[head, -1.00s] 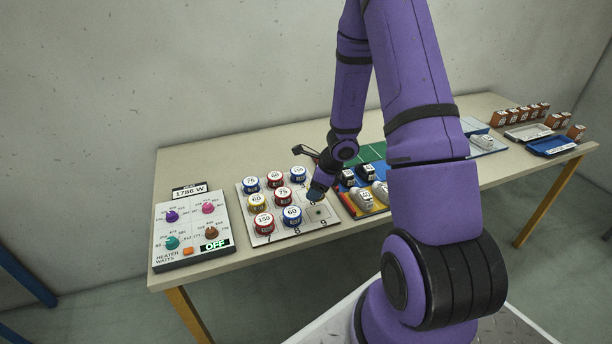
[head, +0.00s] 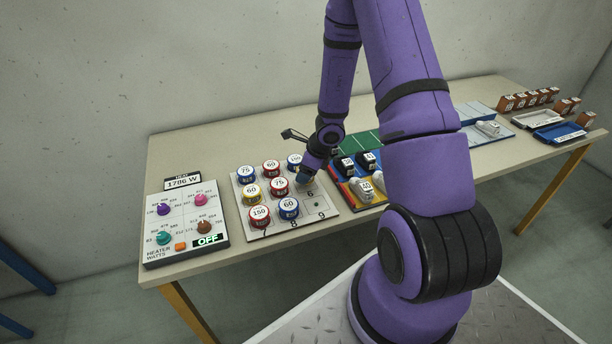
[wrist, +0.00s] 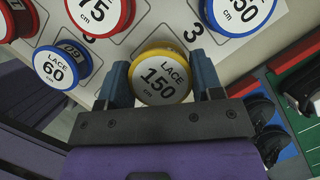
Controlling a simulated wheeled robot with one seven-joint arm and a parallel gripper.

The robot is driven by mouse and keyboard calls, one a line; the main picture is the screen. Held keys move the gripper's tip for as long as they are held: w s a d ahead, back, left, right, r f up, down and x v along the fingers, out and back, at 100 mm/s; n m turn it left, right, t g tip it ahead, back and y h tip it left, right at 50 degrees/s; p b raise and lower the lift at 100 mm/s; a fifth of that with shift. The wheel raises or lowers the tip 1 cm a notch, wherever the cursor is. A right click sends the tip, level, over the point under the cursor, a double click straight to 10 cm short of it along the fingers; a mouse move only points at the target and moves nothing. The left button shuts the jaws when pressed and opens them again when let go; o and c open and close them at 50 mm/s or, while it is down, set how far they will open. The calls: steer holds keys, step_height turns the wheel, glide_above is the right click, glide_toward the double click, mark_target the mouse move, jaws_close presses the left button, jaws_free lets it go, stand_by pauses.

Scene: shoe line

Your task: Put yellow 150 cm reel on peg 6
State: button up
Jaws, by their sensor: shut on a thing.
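My gripper (wrist: 164,84) is shut on the yellow 150 cm reel (wrist: 160,76), one finger on each side, its label facing the wrist camera. In the head view my gripper (head: 304,179) is at the right side of the peg board (head: 326,212), just behind the printed 6. The reel is mostly hidden there by my gripper. Peg 6 itself is hidden under the reel and gripper. I cannot tell whether the reel touches the board. A blue 150 reel (wrist: 240,12) is behind it by the printed 3, and a red 75 reel (wrist: 95,12) is to its left.
Several other reels stand on the board, including a blue 60 reel (head: 289,208) and a red 150 reel (head: 259,215). The spot at 9 is empty. Left is a heater panel (head: 186,222).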

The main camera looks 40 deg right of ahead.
steer(key=shift+f, duration=0.75)
steer(key=shift+f, duration=0.55)
steer(key=o, duration=0.9)
steer(key=shift+o, duration=0.2)
